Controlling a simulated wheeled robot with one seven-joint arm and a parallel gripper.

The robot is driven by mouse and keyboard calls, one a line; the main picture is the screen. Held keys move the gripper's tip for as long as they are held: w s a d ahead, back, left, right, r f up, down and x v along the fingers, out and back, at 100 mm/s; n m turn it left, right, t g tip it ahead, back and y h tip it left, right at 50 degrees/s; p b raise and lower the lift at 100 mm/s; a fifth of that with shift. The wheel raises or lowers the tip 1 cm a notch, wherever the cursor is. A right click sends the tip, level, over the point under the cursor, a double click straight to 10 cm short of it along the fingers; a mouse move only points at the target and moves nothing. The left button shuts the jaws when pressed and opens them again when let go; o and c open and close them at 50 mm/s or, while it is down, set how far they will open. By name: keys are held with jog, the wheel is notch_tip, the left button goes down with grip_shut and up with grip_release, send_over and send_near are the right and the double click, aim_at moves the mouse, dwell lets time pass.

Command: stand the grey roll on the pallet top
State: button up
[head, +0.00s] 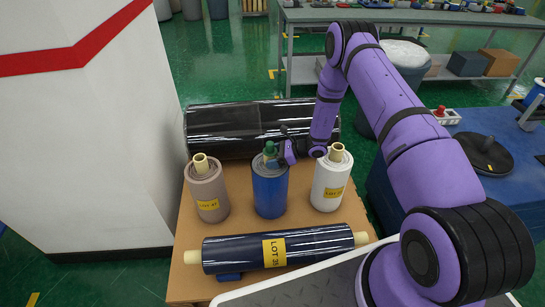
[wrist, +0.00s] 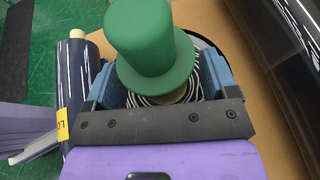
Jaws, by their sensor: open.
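The grey-brown roll (head: 207,190) stands upright at the left of the brown board top (head: 187,285), with a cream core and a yellow label. A blue roll (head: 270,193) stands in the middle, with a green hat-shaped plug (head: 269,149) on it. My gripper (head: 282,156) is at the top of the blue roll. In the wrist view its open jaws (wrist: 163,84) lie either side of the green plug (wrist: 150,45). Whether the fingers touch the plug or the roll cannot be told. The grey-brown roll is not clearly seen in the wrist view.
A white roll (head: 331,181) stands at the right. A dark navy roll (head: 230,254) lies across the front and a large glossy black roll (head: 230,125) lies across the back. A white column (head: 90,150) rises at the left. A blue table (head: 510,190) stands at the right.

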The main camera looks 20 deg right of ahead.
jog(key=shift+r, duration=0.15)
jog(key=v, duration=1.2)
jog(key=s+a+r+n+g+h, duration=0.1)
jog(key=s+a+r+n+g, duration=0.2)
jog(key=r, duration=0.8)
jog(key=s+a+r+n+h, duration=0.1)
jog(key=s+r+n, duration=0.3)
jog(key=r, duration=0.6)
jog(key=s+a+r+n+g+h, duration=0.15)
jog(key=r+n, duration=0.35)
jog(key=r, duration=0.6)
jog(key=s+r+n+t+h, duration=0.1)
jog(key=s+r+n+h, duration=0.2)
jog(key=s, duration=0.6)
jog(key=s+d+r+n+t+h, duration=0.1)
jog(key=s+r+n+t+h, duration=0.1)
jog(key=s+r, duration=0.6)
jog(key=s+r+n+t+h, duration=0.1)
jog(key=s+r+n+h, duration=0.3)
jog(key=s, duration=0.7)
jog(key=shift+s+d+r+n+t, duration=0.35)
jog(key=shift+r+n, duration=0.35)
jog(key=shift+r, duration=0.5)
jog(key=shift+w, duration=0.1)
